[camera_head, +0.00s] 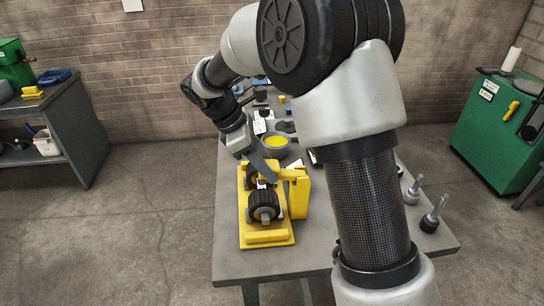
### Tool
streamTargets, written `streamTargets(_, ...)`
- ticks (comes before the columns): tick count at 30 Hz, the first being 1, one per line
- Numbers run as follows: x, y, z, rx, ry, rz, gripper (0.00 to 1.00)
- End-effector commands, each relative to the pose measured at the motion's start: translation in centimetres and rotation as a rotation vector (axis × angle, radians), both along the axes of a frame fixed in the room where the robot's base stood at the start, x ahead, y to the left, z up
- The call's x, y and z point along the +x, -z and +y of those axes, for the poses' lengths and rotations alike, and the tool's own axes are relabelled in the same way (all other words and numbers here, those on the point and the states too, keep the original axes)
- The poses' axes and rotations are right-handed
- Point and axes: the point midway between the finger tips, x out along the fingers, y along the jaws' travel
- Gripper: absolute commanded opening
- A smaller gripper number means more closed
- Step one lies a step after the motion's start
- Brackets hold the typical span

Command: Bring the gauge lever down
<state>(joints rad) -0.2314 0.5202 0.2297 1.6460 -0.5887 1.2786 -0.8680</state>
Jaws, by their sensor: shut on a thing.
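The gauge stands on the grey table as a yellow base (267,237) with two black ridged rollers (264,205) mounted on it. A yellow upright block (299,196) stands at its right side. My gripper (268,177) comes down from the upper left and is shut on the lever. The fingers hide part of the lever and of the far roller.
A grey bowl with yellow contents (275,141) stands just behind the gauge. Dark tools stand at the table's right edge (433,214). My own arm hides much of the table's middle and right. A green cabinet (491,125) stands at the right, a grey shelf (75,130) at the left.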

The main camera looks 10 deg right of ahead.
Motion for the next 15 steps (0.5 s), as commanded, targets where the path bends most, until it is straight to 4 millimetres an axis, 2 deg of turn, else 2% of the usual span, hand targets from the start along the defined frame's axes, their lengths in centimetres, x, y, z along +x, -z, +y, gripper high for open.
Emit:
streamTargets(2, 0.0, 0.4, 0.4, -0.043, -0.005, 0.002, 0.00)
streamTargets(15, 0.0, 1.8, 0.8, -0.028, -0.002, 0.003, 0.00)
